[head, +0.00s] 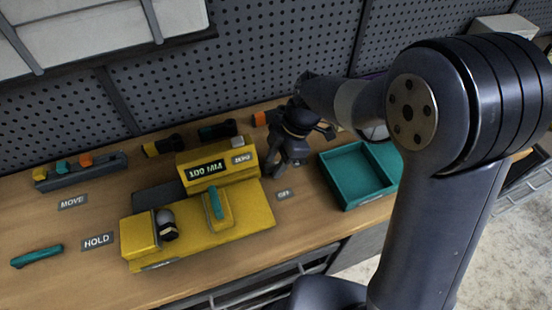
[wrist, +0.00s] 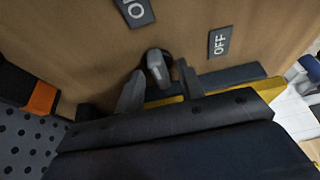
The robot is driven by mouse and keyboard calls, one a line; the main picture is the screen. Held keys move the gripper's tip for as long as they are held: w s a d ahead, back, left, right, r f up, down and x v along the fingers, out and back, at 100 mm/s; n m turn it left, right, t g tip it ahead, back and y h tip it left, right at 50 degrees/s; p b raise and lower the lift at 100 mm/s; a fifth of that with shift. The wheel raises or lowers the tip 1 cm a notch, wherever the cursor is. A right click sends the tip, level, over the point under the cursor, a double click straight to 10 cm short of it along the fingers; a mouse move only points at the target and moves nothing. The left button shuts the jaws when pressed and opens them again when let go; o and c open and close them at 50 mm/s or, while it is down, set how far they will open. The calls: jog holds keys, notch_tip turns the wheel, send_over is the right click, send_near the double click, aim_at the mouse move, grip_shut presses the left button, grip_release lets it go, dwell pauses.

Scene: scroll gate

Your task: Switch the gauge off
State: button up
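The yellow gauge (head: 252,208) stands on the wooden bench with a dark lettered display (head: 206,171) on its raised back block. My gripper (head: 290,160) points down just right of that block. In the wrist view a short grey lever (wrist: 157,68) on a dark round base rises between my gripper's (wrist: 160,82) two fingers. The fingers look apart, with narrow gaps beside the lever. An OFF label (wrist: 219,42) lies to the right of the lever, and a partly cut-off label starting with O (wrist: 137,12) lies above it. The lever is hidden in the head view.
A teal tray (head: 347,180) is right of my gripper. Black cylinders (head: 218,130) with coloured ends lie behind the gauge. A rack of coloured pieces (head: 80,172), a teal bar (head: 37,256) and a HOLD label (head: 98,242) are at left. A pegboard wall stands behind.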

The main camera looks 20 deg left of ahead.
jog(key=shift+c, duration=0.4)
grip_shut()
jog(key=shift+f+m+b, duration=0.1)
jog(key=shift+m+b, duration=0.2)
jog(key=shift+b, duration=0.05)
jog(key=shift+s+f+m+t+b, duration=0.1)
jog(key=shift+m+t+b, duration=0.3)
jog(key=shift+m+b, duration=0.5)
jog(key=m+t+y+b, duration=0.1)
jog(key=m+b, duration=0.1)
jog(key=m, duration=0.1)
jog(key=shift+s+b, duration=0.1)
jog(key=shift+b, duration=0.25)
jog(key=m, duration=0.2)
jog(key=m+t, duration=0.1)
jog(key=m, duration=0.1)
jog(key=m+t, duration=0.1)
jog(key=shift+s+r+m+b, duration=0.15)
jog(key=shift+r+m+b, duration=0.1)
jog(key=shift+m+b, duration=0.15)
jog(key=shift+m+t+h+p, duration=0.35)
jog(key=shift+m+t, duration=0.2)
jog(key=shift+m, duration=0.75)
jog(key=shift+m+t+h+p, duration=0.3)
jog(key=shift+m+t, duration=0.25)
jog(key=shift+m, duration=0.75)
